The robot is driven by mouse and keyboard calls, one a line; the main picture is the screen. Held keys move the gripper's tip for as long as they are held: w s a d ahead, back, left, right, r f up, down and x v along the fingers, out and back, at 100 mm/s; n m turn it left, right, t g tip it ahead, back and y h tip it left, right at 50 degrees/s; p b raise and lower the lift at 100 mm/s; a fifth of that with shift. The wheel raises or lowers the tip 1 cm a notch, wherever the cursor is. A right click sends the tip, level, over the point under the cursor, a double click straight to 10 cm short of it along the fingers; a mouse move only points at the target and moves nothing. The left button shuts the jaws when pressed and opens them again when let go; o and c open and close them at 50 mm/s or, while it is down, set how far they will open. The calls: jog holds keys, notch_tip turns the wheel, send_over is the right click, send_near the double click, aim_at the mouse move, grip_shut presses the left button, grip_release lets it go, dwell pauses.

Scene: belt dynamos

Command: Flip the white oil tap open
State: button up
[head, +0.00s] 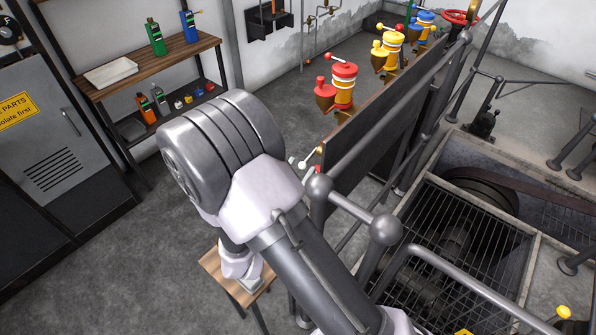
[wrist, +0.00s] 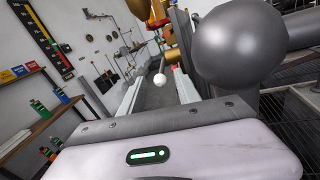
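The white oil tap's round white knob (wrist: 160,79) shows in the wrist view, ahead of my gripper and between the lines of its two fingers. My gripper (wrist: 157,88) is open, with a clear gap between the fingers and nothing held. I cannot tell how far the knob is from the fingertips. In the head view a small whitish knob (head: 302,164) shows beside the end of the dark board, just right of my arm.
A large grey railing ball (wrist: 239,47) stands close on the right of my gripper. Red (head: 343,84), yellow (head: 388,47) and blue (head: 424,22) oilers line the dark board (head: 385,130). A wooden shelf (head: 150,72) with bottles stands left. A small stool (head: 238,279) is below.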

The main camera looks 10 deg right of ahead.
grip_shut()
notch_tip(320, 180, up, 2)
jog(key=g+y+p, duration=0.2)
jog(key=p, duration=0.3)
jog(key=shift+r+m, duration=0.15)
jog(key=shift+m, duration=0.25)
grip_release()
jog(key=shift+s+a, duration=0.1)
jog(key=shift+a, duration=0.05)
jog(key=p+v, duration=0.3)
jog(key=v, duration=1.4)
jog(key=shift+r, duration=0.2)
